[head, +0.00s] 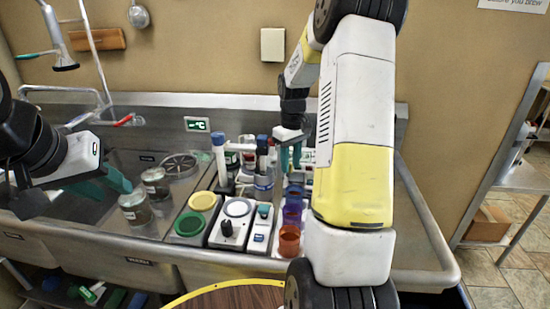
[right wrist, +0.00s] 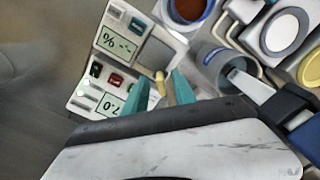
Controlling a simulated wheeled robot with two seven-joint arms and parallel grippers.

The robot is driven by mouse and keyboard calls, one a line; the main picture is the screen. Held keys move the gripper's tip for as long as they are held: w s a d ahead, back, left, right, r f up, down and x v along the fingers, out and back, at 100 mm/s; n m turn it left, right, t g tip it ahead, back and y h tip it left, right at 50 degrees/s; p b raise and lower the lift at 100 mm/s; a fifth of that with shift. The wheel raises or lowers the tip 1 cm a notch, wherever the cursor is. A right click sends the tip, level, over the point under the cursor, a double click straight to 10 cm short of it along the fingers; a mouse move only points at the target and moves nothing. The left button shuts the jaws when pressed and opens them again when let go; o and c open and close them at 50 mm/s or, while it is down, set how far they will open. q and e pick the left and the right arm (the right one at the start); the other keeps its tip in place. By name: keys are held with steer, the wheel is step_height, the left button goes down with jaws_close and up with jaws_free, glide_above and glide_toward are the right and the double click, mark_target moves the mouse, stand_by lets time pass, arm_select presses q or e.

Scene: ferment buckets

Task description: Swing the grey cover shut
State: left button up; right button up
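A grey panel (right wrist: 158,56), which looks like the grey cover, is on a white device (right wrist: 125,28) with small displays in the right wrist view. Whether the panel is open or closed is unclear. A small yellow peg (right wrist: 160,77) stands at its near edge. My right gripper (right wrist: 163,92) has its teal fingers apart, tips close to the peg; contact cannot be made out. In the head view my right gripper (head: 290,158) points down over the back of the bench, and my arm hides much of the device. My left gripper (head: 104,184) is open and empty over the left sink area.
Orange (head: 289,240) and purple (head: 291,214) cups stand in a row before the right gripper. A blue-capped stand (head: 220,160), a grey jar (head: 263,187), and boxes with round tops (head: 190,224) crowd its left. Metal-lidded jars (head: 135,208) stand near my left gripper.

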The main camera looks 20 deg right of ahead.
step_height(320, 180, up, 7)
steer(key=shift+f, duration=0.1)
stand_by(0.5)
steer(key=shift+s+a+r, duration=0.1)
steer(key=shift+a+r, duration=0.05)
steer(key=shift+r, duration=0.2)
steer(key=s+a+r+m+t, duration=0.2)
steer(key=s+a+r+t, duration=0.1)
steer(key=s+a+r, duration=0.65)
steer(key=s+a+r+m+t+y, duration=0.1)
steer(key=s+a+t+y, duration=0.1)
steer(key=s, duration=1.2)
steer(key=shift+s+a+t, duration=0.2)
steer(key=shift+a+t, duration=0.4)
steer(key=shift+a, duration=0.55)
